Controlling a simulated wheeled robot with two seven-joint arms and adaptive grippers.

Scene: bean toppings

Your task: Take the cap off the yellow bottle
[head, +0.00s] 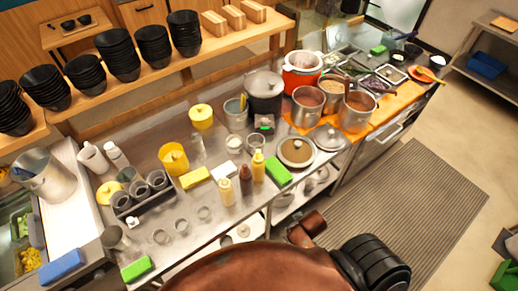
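A deep-yellow squeeze bottle (258,168) stands upright near the front edge of the metal counter, with a pale narrow top that looks like its cap. A paler yellow bottle (227,194) stands to its left, also upright with a pale top. A dark brown bottle (245,180) stands between them. The frame does not show which yellow one is meant. Neither of my grippers can be made out; only parts of my own body show at the bottom.
A green block (278,171) lies right of the bottles and a yellow block (194,177) lies left. Several clear glasses (182,224) stand at front left. A grey ribbed mat (425,205) covers the floor at right.

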